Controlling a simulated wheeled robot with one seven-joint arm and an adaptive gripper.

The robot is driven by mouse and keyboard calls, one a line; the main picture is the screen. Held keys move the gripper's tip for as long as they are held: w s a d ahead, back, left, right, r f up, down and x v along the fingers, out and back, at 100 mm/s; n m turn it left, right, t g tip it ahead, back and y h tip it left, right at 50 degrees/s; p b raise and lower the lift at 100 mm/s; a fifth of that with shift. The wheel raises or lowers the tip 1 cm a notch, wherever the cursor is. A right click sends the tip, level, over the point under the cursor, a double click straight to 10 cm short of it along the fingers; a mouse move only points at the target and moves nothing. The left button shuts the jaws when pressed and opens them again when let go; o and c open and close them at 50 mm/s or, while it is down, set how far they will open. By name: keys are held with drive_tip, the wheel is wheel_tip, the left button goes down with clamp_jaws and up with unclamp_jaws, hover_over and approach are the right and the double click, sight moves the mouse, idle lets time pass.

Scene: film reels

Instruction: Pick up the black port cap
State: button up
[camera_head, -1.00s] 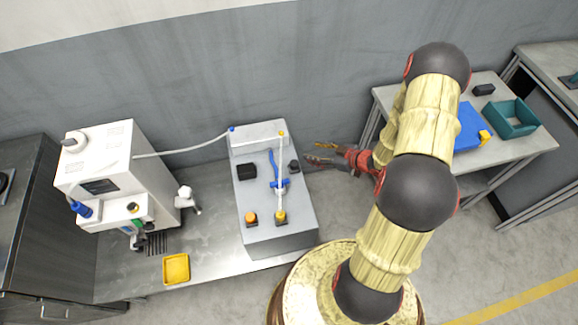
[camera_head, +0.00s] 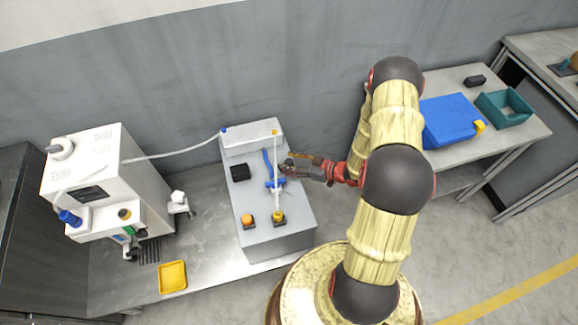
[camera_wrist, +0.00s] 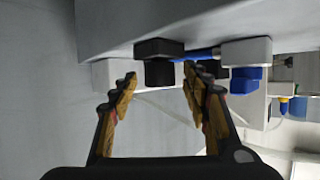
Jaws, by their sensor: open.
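The black port cap (camera_wrist: 160,73) shows in the wrist view, dark and blocky, on the side of a grey surface. It lies ahead of and between the fingertips of my gripper (camera_wrist: 160,82). My gripper is open, and I see no clear contact with the cap. In the head view my gripper (camera_head: 290,166) is at the right side of the grey box (camera_head: 270,236), and its fingers largely hide the cap there.
A blue valve handle (camera_head: 268,165) and a clear tube stand close left of my gripper. The box also carries a black block (camera_head: 240,172) and an orange button (camera_head: 247,219). A white machine (camera_head: 105,180) and yellow tray (camera_head: 173,276) are further left.

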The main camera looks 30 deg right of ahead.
drive_tip(key=shift+w+a, duration=0.1)
drive_tip(key=shift+w, duration=0.05)
drive_tip(key=shift+c, duration=1.1)
drive_tip(key=c, duration=0.7)
drive_tip(key=shift+c, duration=0.4)
